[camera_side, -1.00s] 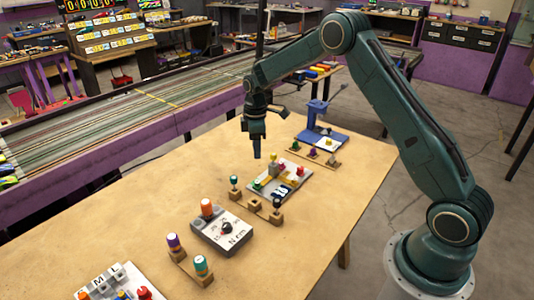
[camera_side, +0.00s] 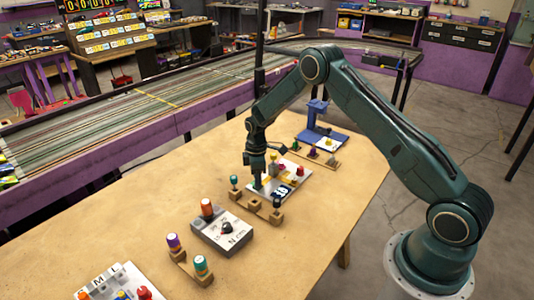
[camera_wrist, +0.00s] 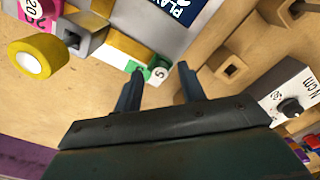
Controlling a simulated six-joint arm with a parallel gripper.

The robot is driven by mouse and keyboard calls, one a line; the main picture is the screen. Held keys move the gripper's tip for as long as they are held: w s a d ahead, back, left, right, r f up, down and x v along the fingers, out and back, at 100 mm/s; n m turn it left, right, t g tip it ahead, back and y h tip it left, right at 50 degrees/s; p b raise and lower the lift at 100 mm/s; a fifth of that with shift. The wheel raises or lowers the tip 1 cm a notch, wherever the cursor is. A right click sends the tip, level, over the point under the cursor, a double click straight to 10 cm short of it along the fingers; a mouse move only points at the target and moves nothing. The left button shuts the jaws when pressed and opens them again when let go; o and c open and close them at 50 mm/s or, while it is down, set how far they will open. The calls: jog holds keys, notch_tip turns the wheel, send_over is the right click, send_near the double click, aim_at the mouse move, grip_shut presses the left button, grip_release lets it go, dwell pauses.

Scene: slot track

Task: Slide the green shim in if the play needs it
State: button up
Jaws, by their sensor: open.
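My gripper (camera_side: 257,184) is low over the near-left part of a light plate (camera_side: 296,185) with coloured parts and a dark "PLAY" display. A yellow round knob (camera_wrist: 38,59) and a pink label marked "20" (camera_wrist: 34,9) are at the upper left. In the side view my fingers mostly hide the green piece.
Nearer are a grey dial box (camera_side: 222,231) and another peg holder (camera_side: 190,268). A blue stand (camera_side: 318,128) is behind.

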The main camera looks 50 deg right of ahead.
jog(key=shift+f, duration=0.3)
grip_shut()
jog(key=shift+d, duration=2.3)
grip_release()
jog(key=shift+r, duration=0.1)
